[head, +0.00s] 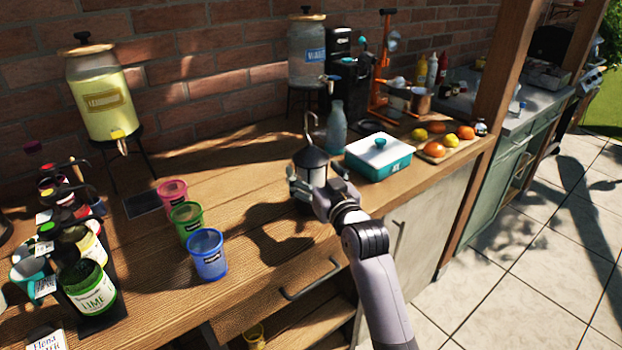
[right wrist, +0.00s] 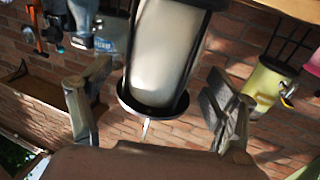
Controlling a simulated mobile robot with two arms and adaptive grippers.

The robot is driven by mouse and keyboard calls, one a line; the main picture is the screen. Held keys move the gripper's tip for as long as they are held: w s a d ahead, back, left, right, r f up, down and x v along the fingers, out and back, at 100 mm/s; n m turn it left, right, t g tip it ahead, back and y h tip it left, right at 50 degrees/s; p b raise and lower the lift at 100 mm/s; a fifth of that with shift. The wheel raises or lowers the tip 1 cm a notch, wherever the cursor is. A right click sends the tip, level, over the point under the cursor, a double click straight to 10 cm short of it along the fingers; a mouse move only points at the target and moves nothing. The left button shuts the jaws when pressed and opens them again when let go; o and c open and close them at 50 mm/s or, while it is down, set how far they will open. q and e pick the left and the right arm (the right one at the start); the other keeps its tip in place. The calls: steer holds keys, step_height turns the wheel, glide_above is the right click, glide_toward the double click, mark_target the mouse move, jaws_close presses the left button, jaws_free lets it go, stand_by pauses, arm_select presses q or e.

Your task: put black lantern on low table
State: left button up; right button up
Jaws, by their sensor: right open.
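The black lantern (head: 312,160) has a dark conical roof, a pale body and a hook-like handle on top, and it stands upright on the wooden counter (head: 255,215). My right gripper (head: 308,188) is at the lantern's near side and partly hides its lower part. In the right wrist view the lantern (right wrist: 165,50) shows upside down between the two spread fingers of my right gripper (right wrist: 152,95), with gaps on both sides. The fingers are open and not closed on it. My left gripper is not in view. I cannot make out a low table.
A teal and white box (head: 378,160) and a blue bottle (head: 336,128) stand close right of the lantern. Pink, green and blue cups (head: 207,255) stand to its left. A drink dispenser (head: 100,95) is at the back left. Tiled floor (head: 520,270) lies open at right.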

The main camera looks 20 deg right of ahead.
steer(key=shift+w, duration=0.9)
jaws_close()
steer(key=shift+r, duration=0.1)
stand_by(0.3)
